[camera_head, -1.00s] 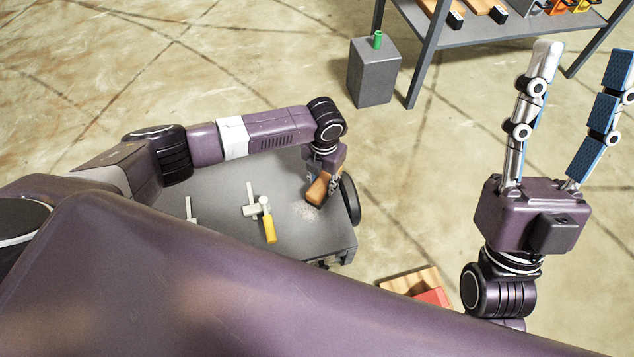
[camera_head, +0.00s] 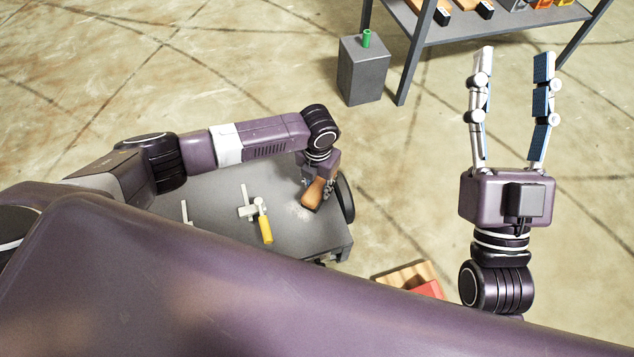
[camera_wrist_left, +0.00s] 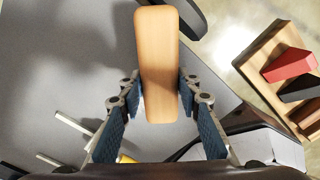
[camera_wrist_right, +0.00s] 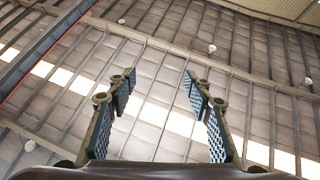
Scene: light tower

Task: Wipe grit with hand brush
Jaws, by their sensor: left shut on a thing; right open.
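The hand brush (camera_head: 313,194) has an orange-brown wooden body and is low over the grey cart top (camera_head: 240,178). It also shows in the left wrist view (camera_wrist_left: 158,60), between the blue-padded fingers. My left gripper (camera_head: 322,188) is shut on it. The bristles are mostly hidden. A pale patch of grit (camera_head: 297,212) lies on the cart top just left of and below the brush. My right gripper (camera_head: 514,62) is open and empty, pointing up, well right of the cart. In the right wrist view its fingers (camera_wrist_right: 158,92) frame only the roof.
A yellow-handled tool (camera_head: 264,228) and pale fittings (camera_head: 246,205) are on the cart top, left of the grit. A wooden board with a red block (camera_head: 426,289) is right of the cart. A grey box with a green object (camera_head: 366,40) stands near the shelf (camera_head: 475,27).

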